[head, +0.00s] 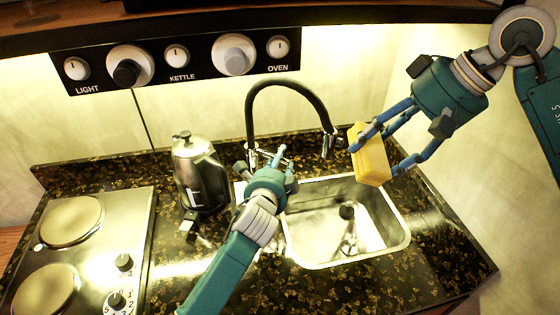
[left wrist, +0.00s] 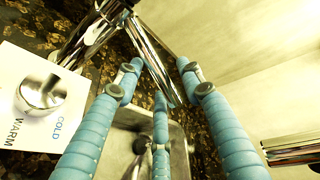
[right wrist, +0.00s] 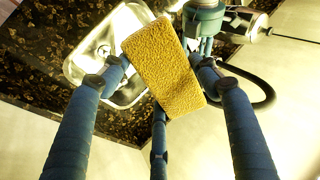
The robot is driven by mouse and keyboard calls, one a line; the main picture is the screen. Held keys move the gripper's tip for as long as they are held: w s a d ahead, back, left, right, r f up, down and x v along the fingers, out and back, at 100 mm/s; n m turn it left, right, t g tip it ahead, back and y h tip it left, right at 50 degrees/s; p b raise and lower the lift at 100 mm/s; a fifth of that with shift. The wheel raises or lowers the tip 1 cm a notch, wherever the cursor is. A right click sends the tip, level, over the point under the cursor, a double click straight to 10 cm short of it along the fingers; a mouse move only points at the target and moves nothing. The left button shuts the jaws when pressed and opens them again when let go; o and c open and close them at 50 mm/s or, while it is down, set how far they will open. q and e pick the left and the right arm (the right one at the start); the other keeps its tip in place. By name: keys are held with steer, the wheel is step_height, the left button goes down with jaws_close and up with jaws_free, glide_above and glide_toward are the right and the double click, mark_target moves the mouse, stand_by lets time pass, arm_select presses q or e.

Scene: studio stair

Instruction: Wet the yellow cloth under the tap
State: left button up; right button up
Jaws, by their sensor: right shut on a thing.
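The yellow cloth (head: 370,155) is a thick block-like piece, held in my right gripper (head: 385,152) just right of the tap's spout and above the sink's back right edge. In the right wrist view the cloth (right wrist: 163,68) sits tilted between the fingers. The tap (head: 288,90) has a black arched hose and a chrome spout end (head: 328,145). No water stream shows. My left gripper (head: 275,170) is at the tap's base. In the left wrist view its fingers are spread, with chrome tap parts (left wrist: 150,60) between and beyond them; contact is unclear.
The steel sink (head: 400,245) is empty apart from its drain parts. A kettle (head: 198,175) stands left of the tap, and a hob (head: 100,240) lies farther left. A COLD/WARM plate (left wrist: 20,75) with a knob shows in the left wrist view. A wall rises at the right.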

arm_select(q)
steer(key=shift+c, duration=0.5)
jaws_close()
arm_select(e)
step_height(320, 180, up, 4)
steer(key=p, duration=0.4)
steer(key=shift+s+a+r, duration=0.15)
steer(key=shift+r, duration=0.15)
steer(key=shift+s+a+r+p, duration=0.15)
steer(key=shift+s+a+p, duration=0.1)
steer(key=shift+p, duration=0.15)
arm_select(q)
steer(key=m+h, duration=0.1)
steer(key=s+a+m+h, duration=0.1)
steer(key=shift+s+a+g+h, duration=0.15)
steer(key=shift+s+g+h, duration=0.1)
steer(key=shift+g+h, duration=0.15)
arm_select(e)
steer(key=shift+d, duration=0.15)
arm_select(q)
steer(key=shift+o, duration=0.5)
jaws_free()
